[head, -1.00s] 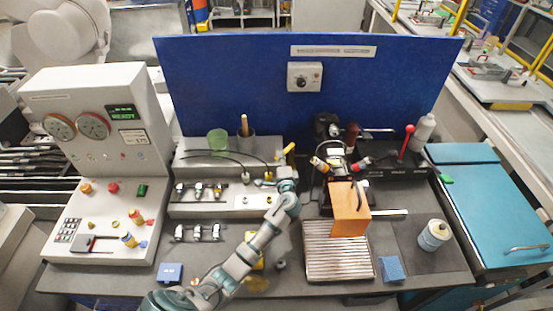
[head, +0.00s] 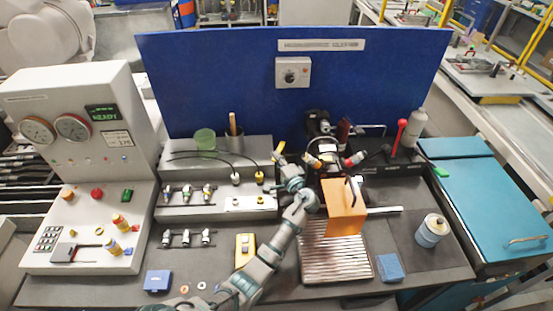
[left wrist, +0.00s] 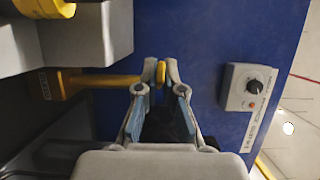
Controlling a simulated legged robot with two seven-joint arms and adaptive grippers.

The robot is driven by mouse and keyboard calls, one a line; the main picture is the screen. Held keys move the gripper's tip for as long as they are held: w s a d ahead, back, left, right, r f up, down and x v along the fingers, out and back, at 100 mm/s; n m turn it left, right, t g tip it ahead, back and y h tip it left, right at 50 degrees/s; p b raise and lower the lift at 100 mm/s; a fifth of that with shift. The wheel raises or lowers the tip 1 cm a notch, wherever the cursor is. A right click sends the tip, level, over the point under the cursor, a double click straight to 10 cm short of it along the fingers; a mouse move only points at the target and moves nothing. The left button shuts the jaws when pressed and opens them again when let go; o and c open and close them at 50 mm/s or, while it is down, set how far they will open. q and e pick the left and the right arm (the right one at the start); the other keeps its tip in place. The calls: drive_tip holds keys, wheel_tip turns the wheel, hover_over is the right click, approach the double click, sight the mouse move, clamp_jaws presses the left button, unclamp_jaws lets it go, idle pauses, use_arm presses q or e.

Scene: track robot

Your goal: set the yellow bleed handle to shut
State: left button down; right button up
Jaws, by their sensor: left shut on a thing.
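The yellow bleed handle (left wrist: 105,81) shows in the left wrist view as a flat bar running from a dark yellow block at the left to the fingertips. In the head view it is a short yellow piece (head: 280,147) behind the grey bench block. My left gripper (left wrist: 157,78) is shut on the handle's outer end, with a yellow tip between its fingers. In the head view the left gripper (head: 285,169) partly hides the handle's surroundings. The exact handle angle cannot be told. My right gripper is not in view.
An orange block (head: 344,208) stands on a ribbed plate just right of my left arm. A blue panel (head: 200,80) with a grey switch box (head: 293,72) rises behind.

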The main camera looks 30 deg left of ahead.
use_arm(q)
drive_tip(key=shift+d+f, duration=0.15)
drive_tip(key=shift+f, duration=0.15)
drive_tip(key=c, duration=1.5)
unclamp_jaws()
drive_tip(key=shift+o, duration=1)
drive_tip(key=shift+w, duration=0.25)
drive_tip(key=shift+s+r, duration=0.1)
drive_tip(key=shift+r, duration=0.1)
